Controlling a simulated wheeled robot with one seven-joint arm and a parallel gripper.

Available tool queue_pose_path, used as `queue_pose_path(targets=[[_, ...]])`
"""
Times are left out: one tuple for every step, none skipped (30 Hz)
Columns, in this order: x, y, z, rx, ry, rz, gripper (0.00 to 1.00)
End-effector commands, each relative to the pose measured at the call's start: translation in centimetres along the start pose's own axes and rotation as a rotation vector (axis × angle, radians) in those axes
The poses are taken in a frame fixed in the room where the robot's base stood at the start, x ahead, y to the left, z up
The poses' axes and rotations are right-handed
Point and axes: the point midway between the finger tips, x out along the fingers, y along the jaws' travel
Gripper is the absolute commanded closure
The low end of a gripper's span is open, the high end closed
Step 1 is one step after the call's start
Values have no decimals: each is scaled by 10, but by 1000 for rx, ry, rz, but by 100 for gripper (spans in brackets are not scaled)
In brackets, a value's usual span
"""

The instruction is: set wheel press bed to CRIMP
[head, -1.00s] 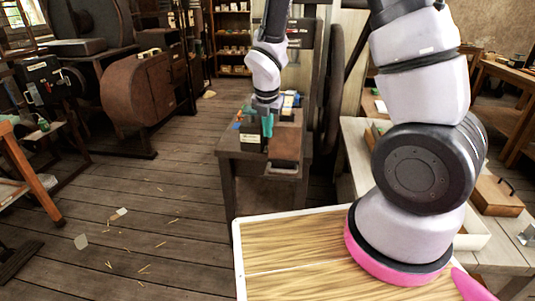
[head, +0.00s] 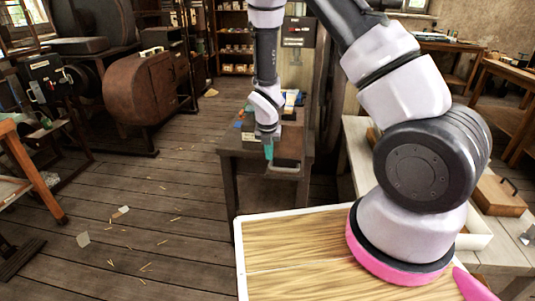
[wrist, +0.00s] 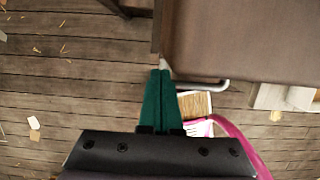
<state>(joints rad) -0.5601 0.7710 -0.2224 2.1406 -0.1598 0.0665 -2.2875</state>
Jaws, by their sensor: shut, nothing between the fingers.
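The wheel press stand (head: 232,162) is a dark table-like body in the middle of the head view. A brown flat plate (head: 291,147) lies on its near right part. A grey bar handle (head: 287,172) sticks out at the near edge; it also shows in the wrist view (wrist: 205,84) beside a brown flat surface (wrist: 245,40). My gripper (head: 269,157) has teal fingers and is at the near edge, close to the left end of the handle. In the wrist view my gripper (wrist: 160,72) is shut and empty; contact with the handle is unclear. No CRIMP mark is readable.
A dark sign (head: 299,32) stands behind the press. A brown rounded machine (head: 140,88) is to the left, and a pale bench (head: 355,150) to the right. The wooden floor (head: 150,200) at left is clear except for scraps.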

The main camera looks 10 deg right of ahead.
Motion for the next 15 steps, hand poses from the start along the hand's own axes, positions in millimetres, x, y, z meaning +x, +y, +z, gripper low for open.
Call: queue_pose_path(targets=[[1,0,4,1,0,0,100],[2,0,6,0,1,0,100],[2,0,8,0,1,0,100],[2,0,9,1,1,0,100],[3,0,10,0,1,0,100],[3,0,11,0,1,0,100],[3,0,11,0,1,0,100],[3,0,11,-1,1,0,100],[3,0,11,-1,1,0,100],[3,0,11,-1,1,0,100],[3,0,11,-1,1,0,100],[3,0,11,-1,1,0,100],[3,0,11,-1,1,0,100],[3,0,11,-1,1,0,100],[3,0,11,-1,1,0,100]])
